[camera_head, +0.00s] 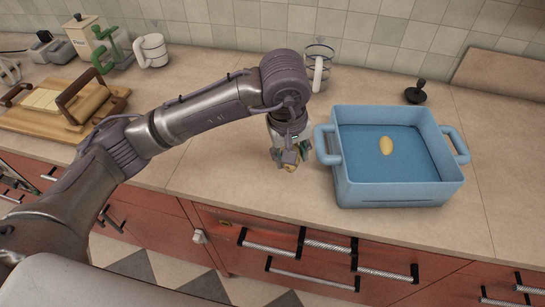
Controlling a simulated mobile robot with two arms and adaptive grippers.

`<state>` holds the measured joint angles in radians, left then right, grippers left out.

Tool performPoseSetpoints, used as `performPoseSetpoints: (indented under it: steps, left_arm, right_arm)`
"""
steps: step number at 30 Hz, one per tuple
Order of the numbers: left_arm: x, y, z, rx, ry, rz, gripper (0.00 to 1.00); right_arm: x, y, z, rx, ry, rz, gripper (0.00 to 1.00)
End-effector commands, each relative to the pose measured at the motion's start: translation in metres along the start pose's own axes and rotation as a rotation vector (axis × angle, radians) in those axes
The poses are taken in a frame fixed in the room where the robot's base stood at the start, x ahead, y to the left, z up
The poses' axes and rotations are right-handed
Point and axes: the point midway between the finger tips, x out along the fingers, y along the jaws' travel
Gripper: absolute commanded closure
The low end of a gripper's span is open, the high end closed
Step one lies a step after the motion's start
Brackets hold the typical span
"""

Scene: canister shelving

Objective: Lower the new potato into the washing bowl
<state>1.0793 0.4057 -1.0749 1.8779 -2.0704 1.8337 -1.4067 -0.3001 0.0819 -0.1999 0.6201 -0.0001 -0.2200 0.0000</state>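The washing bowl is a blue, square-sided basin (398,193) with two loop handles, on the counter right of centre. One yellow-tan potato (386,146) lies on its blue floor, near the middle. My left gripper (290,163) points down just left of the bowl, outside its wall and close to the left handle. A small tan piece, which looks like a second potato (291,168), shows between its fingertips, mostly covered by the fingers. I cannot tell whether that piece touches the counter. My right gripper is out of view.
A glass press with a white handle (318,72) stands behind my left gripper. A black tamper-like item (415,92) is behind the bowl. A wooden board (42,120), a white mug (151,51) and a green-handled tool (108,45) are at left. Counter right of the bowl is clear.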

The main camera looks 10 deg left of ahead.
Motion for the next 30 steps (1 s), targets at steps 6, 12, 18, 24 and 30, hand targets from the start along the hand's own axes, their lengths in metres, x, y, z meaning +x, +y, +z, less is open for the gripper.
performPoseSetpoints:
  steps: [6,12,18,24,30]
  left_arm:
    - [-0.012,0.019,0.009,0.001,0.002,0.001,0.98]
    - [-0.028,0.049,0.014,0.002,0.003,0.001,0.98]
    - [-0.044,0.085,0.019,0.001,0.003,0.0,0.98]
    - [-0.056,0.123,0.025,0.0,0.0,-0.001,0.98]
    - [-0.056,0.162,0.034,0.0,0.002,-0.001,0.98]
  right_arm:
    - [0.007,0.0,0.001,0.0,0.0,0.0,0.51]
    - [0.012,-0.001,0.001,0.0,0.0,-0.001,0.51]
    - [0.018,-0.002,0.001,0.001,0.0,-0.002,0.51]
    - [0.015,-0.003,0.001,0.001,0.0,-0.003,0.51]
    - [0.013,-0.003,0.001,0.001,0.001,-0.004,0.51]
